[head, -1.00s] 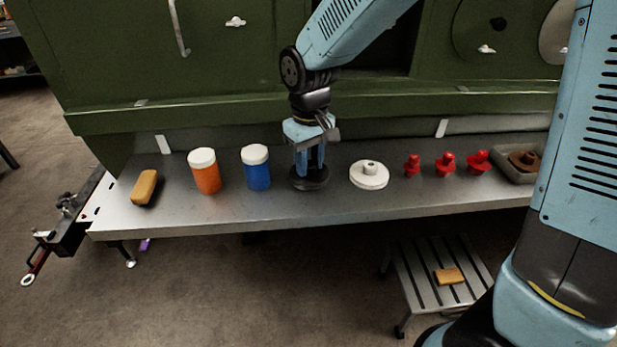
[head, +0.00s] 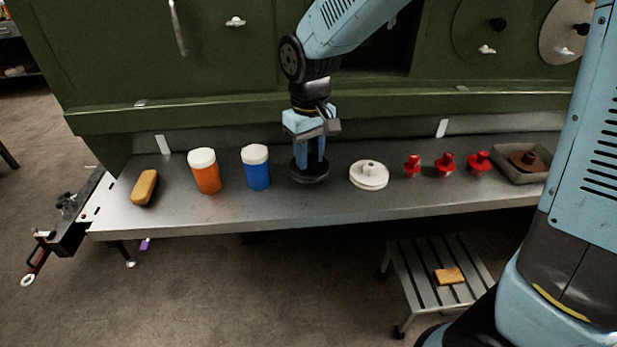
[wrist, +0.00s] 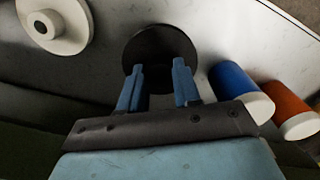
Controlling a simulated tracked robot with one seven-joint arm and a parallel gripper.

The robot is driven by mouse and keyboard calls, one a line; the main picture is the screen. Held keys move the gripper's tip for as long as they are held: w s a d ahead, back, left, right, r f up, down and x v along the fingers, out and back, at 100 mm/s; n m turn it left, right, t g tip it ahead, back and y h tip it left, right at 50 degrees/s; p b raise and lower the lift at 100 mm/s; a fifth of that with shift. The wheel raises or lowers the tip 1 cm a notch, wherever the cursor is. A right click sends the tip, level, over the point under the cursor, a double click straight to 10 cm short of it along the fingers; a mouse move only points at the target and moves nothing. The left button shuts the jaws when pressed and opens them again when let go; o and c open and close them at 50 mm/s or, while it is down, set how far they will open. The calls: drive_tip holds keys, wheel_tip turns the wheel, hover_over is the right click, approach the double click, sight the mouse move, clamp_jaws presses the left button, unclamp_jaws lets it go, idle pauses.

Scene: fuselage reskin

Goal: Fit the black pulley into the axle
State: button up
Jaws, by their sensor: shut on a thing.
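The black pulley (head: 309,174) is a dark round disc at the grey bench between the blue jar and the white pulley. My gripper (head: 311,156) points down and is shut on the pulley's hub from above. In the wrist view, my gripper's two blue fingers (wrist: 157,70) stand over the dark disc of the pulley (wrist: 160,42), and its hub is hard to make out between them. I cannot tell whether the pulley is clear of the bench top. I cannot clearly make out the axle in either view.
On the bench (head: 250,212) are a yellow sponge (head: 145,187), orange jar (head: 206,176), blue jar (head: 257,172), white pulley (head: 369,177), several red pieces (head: 445,165) and a tray (head: 500,169) holding a brown part. The green panelled body (head: 240,70) rises behind. A step stool (head: 422,290) stands in front.

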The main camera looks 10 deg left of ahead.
sight(309, 165)
drive_tip(key=shift+r, duration=0.65)
drive_tip(key=shift+r, duration=1.35)
drive_tip(key=shift+f, duration=0.1)
drive_tip(key=shift+f, duration=1.9)
drive_tip(key=shift+r, duration=0.15)
drive_tip(key=shift+f, duration=1.75)
drive_tip(key=shift+d+r, duration=0.1)
drive_tip(key=shift+r, duration=0.05)
